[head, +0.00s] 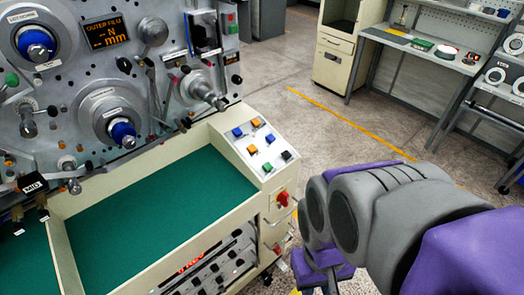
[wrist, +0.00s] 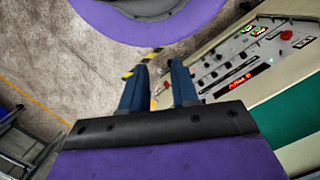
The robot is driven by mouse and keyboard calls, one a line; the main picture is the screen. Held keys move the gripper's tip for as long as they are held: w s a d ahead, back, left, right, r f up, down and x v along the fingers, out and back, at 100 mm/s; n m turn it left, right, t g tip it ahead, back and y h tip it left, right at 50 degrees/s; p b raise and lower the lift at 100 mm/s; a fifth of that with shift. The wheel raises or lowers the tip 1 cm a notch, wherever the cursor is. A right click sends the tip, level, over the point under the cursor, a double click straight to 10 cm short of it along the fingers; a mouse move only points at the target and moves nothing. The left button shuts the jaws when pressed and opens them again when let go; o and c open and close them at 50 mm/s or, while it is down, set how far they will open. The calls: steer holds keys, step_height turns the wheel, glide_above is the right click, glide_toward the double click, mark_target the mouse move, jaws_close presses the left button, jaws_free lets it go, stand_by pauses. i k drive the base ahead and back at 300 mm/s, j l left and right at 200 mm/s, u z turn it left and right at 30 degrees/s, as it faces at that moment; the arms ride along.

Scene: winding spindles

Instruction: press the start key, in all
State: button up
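A sloped key panel (head: 247,160) at the right end of the green-topped bench carries several small keys. They include a blue key (head: 237,132), an orange key (head: 256,122), a green key (head: 266,168) and a black key (head: 286,155). Labels are too small to read, so I cannot tell which is the start key. My gripper (wrist: 158,72) shows in the wrist view with its two dark blue fingers apart and nothing between them. In the head view my arm is at the right of the panel, clear of the keys; the fingers are not clearly visible there.
The winding machine (head: 75,85) with spindles stands behind the green bench top (head: 150,215). A red switch (head: 283,198) is on the bench's right side. A lower control panel (wrist: 235,70) has a red display. A beige cabinet (head: 340,60) and grey table (head: 425,50) stand beyond open floor.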

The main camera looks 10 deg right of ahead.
mark_target(267, 166)
steer(key=l+u, duration=0.15)
steer(key=l, duration=0.45)
steer(key=k+l+u, duration=0.15)
steer(key=l, duration=0.45)
steer(key=l+u, duration=0.15)
steer(key=l, duration=0.45)
